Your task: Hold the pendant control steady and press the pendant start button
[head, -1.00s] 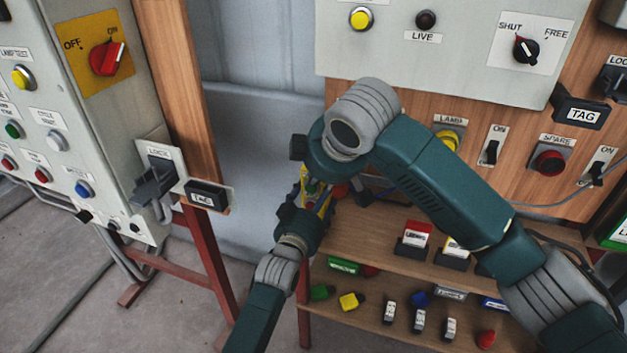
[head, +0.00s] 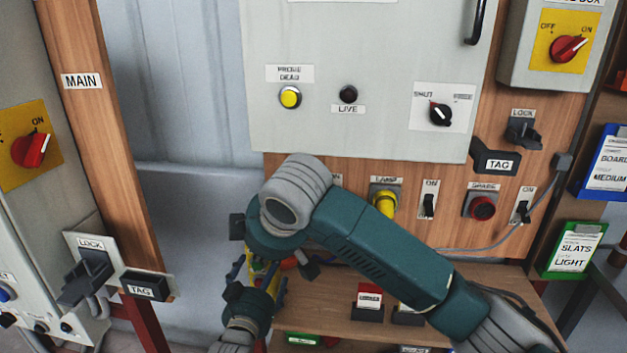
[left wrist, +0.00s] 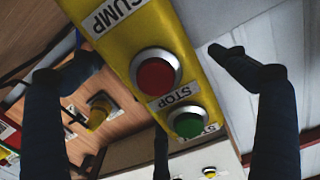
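The yellow pendant control (left wrist: 205,88) runs diagonally across the left wrist view, close to the camera. It carries a red button (left wrist: 155,75) labelled STOP and a green button (left wrist: 188,122) with a partly cut-off label. In the head view a small strip of the pendant (head: 262,268) shows between my arms. My left gripper (head: 261,276) is at the pendant from below. Its fingers stand spread on both sides of the pendant, with small gaps visible. My right arm reaches in from the right, its wrist above the pendant. My right gripper's fingers are mostly hidden behind that wrist.
A grey panel (head: 350,40) hangs above my right arm. A shelf (head: 500,280) with small blocks lies below. A wooden post (head: 90,110) stands at left.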

